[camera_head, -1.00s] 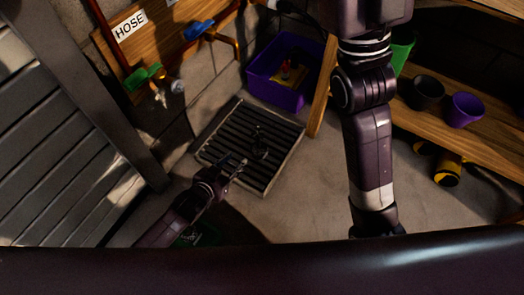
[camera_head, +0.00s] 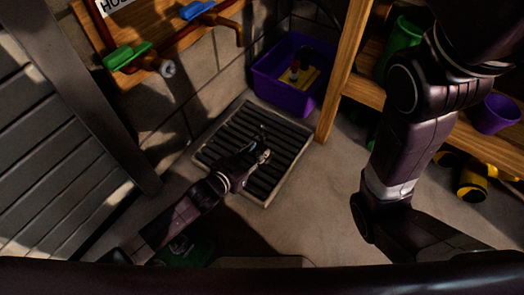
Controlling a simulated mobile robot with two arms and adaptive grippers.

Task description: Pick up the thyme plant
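I cannot make out a thyme plant for certain. A small dark thing (camera_head: 262,132) shows on the slatted floor grate (camera_head: 285,180), just beyond my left gripper, too dark to identify. My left gripper (camera_head: 263,152) is over the middle of the grate, its arm coming in from the lower left. Its fingers are small and dark, so I cannot tell whether they are open or shut, or whether they touch the dark thing. My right arm crosses the right side of the view, and its gripper is out of view.
A purple bin (camera_head: 291,95) holding a yellow item stands behind the grate. A wooden shelf at the right holds a green container (camera_head: 400,50) and a purple pot (camera_head: 494,114). Yellow-and-black items (camera_head: 474,180) lie below. A green thing (camera_head: 185,251) is on the floor at lower left.

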